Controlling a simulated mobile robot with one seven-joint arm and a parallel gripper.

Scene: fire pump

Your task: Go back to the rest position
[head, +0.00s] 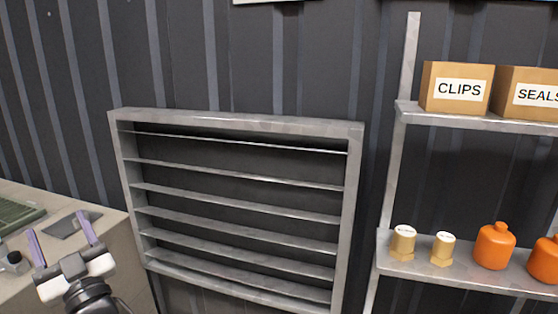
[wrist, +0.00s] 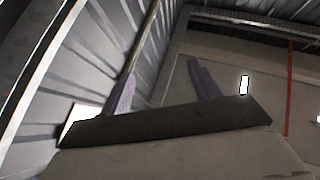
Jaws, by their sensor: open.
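My gripper (head: 62,245) shows at the lower left of the head view, with its two purple fingers apart and nothing between them. It is raised in front of the bench at the left and points up. In the wrist view the two fingers (wrist: 160,88) stand apart and empty against the wall and ceiling. No object of the task is named, and my gripper touches nothing that I can see.
A grey louvred frame (head: 240,122) is on the dark ribbed wall. At the right, shelves hold a CLIPS box (head: 457,88), a SEALS box (head: 530,95), brass fittings (head: 403,243) and orange bottles (head: 494,247). The beige bench (head: 112,232) at the left bears a green tray (head: 18,218) and a dark plate (head: 68,224).

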